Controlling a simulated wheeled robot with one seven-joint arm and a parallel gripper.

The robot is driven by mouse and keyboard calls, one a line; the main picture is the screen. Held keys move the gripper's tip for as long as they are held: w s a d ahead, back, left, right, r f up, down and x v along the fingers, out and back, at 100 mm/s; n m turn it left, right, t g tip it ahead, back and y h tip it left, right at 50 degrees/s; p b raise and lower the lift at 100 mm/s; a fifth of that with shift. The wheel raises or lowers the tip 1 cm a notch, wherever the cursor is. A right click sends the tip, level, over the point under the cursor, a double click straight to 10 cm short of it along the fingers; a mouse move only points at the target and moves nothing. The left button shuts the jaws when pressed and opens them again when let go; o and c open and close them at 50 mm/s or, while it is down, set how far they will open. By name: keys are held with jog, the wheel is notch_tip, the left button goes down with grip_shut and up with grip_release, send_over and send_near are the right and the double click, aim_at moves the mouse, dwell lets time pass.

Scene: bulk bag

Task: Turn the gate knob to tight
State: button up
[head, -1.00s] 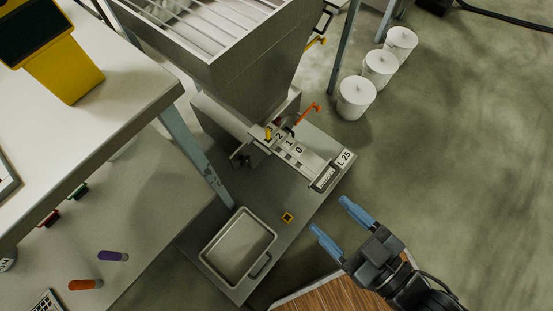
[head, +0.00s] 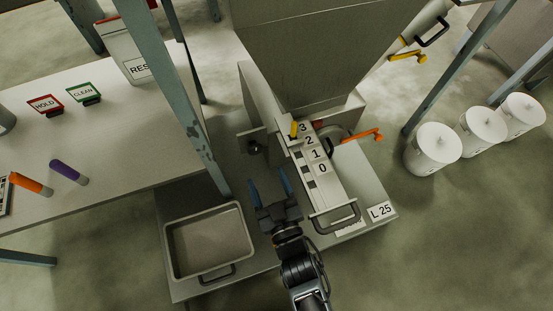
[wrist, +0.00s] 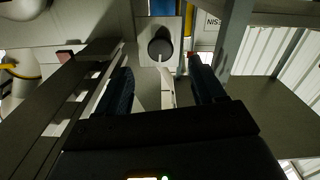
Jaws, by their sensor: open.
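The gate knob (head: 255,147) is a small dark round knob on a grey plate, left of the slide gate (head: 322,182) in the head view. In the wrist view the knob (wrist: 160,48) faces me, just beyond and between the fingertips, with a pale pointed mark below it. My gripper (head: 269,183) is open and empty, with blue fingers pointing at the knob. It appears short of the knob, not touching it. The wrist view shows both fingers (wrist: 159,72) apart. The knob's tight and loose markings cannot be read.
The gate's scale reads 0 to 3, with a yellow pointer (head: 294,129) near 3. An orange handle (head: 362,136) sticks out right. A metal tray (head: 168,245) lies at lower left. White tubs (head: 434,150) stand at right.

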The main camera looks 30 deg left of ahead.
aim_at(256, 152)
jog(key=shift+b+x, duration=1.25)
jog(key=shift+x, duration=2.65)
jog(key=shift+c, duration=0.4)
jog(key=c, duration=1)
